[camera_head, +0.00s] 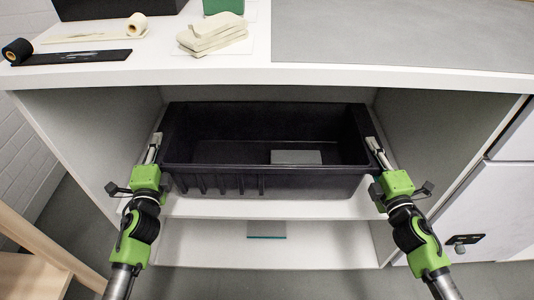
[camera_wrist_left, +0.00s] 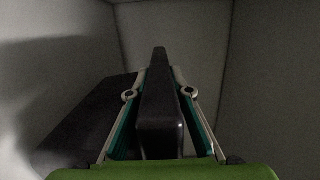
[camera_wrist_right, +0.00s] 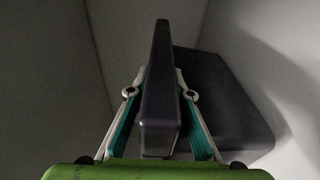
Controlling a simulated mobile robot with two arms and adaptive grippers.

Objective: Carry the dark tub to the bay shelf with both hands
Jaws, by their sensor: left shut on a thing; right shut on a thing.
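The dark tub (camera_head: 265,184) is in the open bay under the worktop, upright and level, with its long side facing me. A pale grey rectangle (camera_head: 296,157) shows inside it. My left gripper (camera_head: 154,145) is shut on the tub's left end wall, and in the left wrist view that wall (camera_wrist_left: 160,110) stands between the fingers. My right gripper (camera_head: 376,148) is shut on the right end wall, which shows between the fingers in the right wrist view (camera_wrist_right: 159,100). The bay shelf (camera_head: 265,208) is visible below the tub's front. Whether the tub's underside touches it is hidden.
The white worktop (camera_head: 300,75) overhangs the bay, and side panels (camera_head: 440,125) stand close on both sides. A lower shelf (camera_head: 200,254) lies beneath. Cloths (camera_head: 213,36) and rolls lie on top. A wooden frame (camera_head: 35,250) is at lower left, white cabinet doors (camera_head: 500,200) at right.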

